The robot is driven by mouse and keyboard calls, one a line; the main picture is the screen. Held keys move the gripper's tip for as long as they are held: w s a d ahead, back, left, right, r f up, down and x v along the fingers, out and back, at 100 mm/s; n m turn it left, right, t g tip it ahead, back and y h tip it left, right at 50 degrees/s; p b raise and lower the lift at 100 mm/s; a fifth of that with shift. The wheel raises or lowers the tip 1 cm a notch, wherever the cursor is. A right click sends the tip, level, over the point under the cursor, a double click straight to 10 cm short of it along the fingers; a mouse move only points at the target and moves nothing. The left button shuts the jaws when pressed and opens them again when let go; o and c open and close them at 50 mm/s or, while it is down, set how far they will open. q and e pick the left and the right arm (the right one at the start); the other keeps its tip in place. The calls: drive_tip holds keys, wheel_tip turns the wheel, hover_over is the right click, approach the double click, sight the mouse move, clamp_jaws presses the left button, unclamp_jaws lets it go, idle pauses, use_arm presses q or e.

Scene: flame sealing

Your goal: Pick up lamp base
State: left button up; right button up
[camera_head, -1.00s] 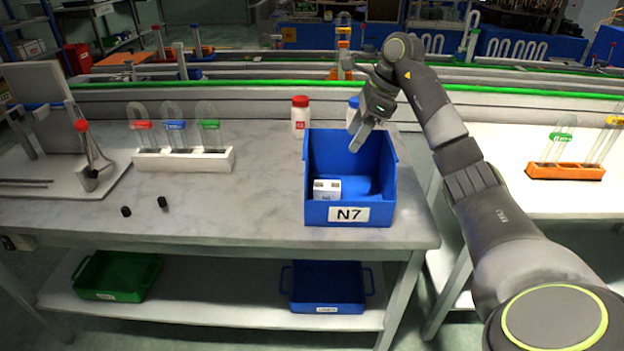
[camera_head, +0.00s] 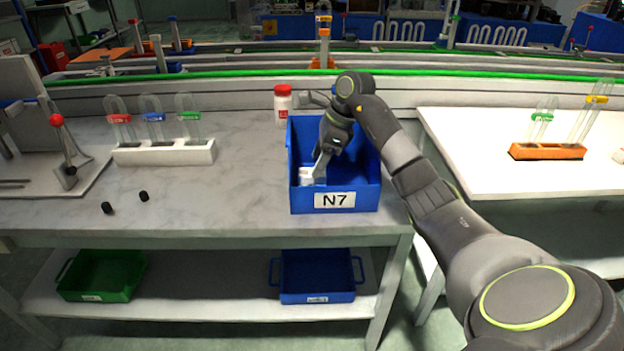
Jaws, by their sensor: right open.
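A small white block (camera_head: 306,176) lies inside the blue N7 bin (camera_head: 334,201), near its front left. It is the only object I see in the bin, and I cannot tell for sure that it is the lamp base. My right gripper (camera_head: 320,170) is open and reaches down into the bin. Its fingers are at the white block and partly cover it; whether they touch it is unclear. My left gripper is not in view.
A red-capped white bottle (camera_head: 283,105) stands behind the bin. A white tube rack (camera_head: 165,154) and two small black caps (camera_head: 107,208) are on the marble table to the left. An orange rack (camera_head: 546,152) stands on the right table. The bin walls surround my gripper.

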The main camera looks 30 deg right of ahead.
drive_tip(key=x, duration=0.5)
drive_tip(key=shift+s+p, duration=0.3)
drive_tip(key=c, duration=1.1)
drive_tip(key=shift+r, duration=0.15)
